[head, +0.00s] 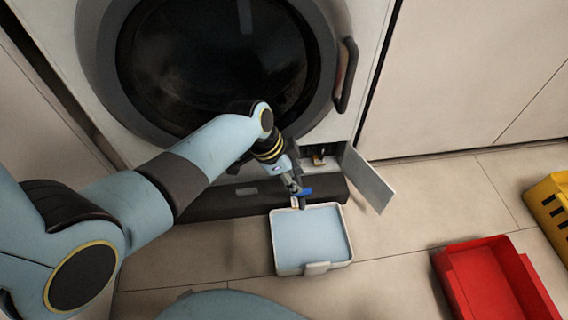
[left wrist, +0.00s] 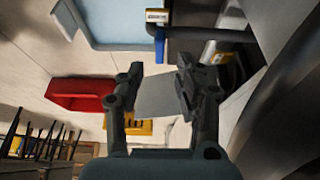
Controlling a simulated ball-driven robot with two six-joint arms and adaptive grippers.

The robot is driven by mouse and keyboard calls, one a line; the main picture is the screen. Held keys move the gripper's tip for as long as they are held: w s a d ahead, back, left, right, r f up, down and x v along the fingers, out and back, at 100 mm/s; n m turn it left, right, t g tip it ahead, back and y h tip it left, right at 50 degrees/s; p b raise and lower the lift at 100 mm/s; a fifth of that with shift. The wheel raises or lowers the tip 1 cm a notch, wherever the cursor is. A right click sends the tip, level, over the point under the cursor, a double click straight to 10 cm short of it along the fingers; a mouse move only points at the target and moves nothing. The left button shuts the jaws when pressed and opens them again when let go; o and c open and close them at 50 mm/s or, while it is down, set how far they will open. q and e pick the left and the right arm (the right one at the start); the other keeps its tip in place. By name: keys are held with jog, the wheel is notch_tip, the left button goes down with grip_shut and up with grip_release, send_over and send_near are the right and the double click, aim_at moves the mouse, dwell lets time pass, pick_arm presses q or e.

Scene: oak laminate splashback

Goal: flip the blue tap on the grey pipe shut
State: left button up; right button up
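The blue tap (head: 305,191) shows just beyond my left gripper (head: 291,183) in the head view, above the back edge of a tray. In the left wrist view the blue tap (left wrist: 159,46) hangs across the end of the grey pipe (left wrist: 210,36), beside a small label. My left gripper also shows in the left wrist view (left wrist: 158,84); its two fingers are apart, with nothing held between them. The tap lies past the fingertips, apart from them in that picture. In the head view the gripper hides most of the pipe. My right gripper is not in view.
A white tray with a pale blue inside (head: 310,234) is on the tiled floor below the tap. An open flap (head: 368,180) sticks out right of the opening in the washing machine (head: 345,20). A red bin (head: 489,283) and yellow crate (head: 551,208) stand at right.

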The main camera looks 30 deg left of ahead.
pick_arm(q)
jog(key=v, duration=0.6)
jog(key=shift+r, duration=0.35)
jog(key=shift+s+a, duration=0.1)
jog(key=shift+a, duration=0.05)
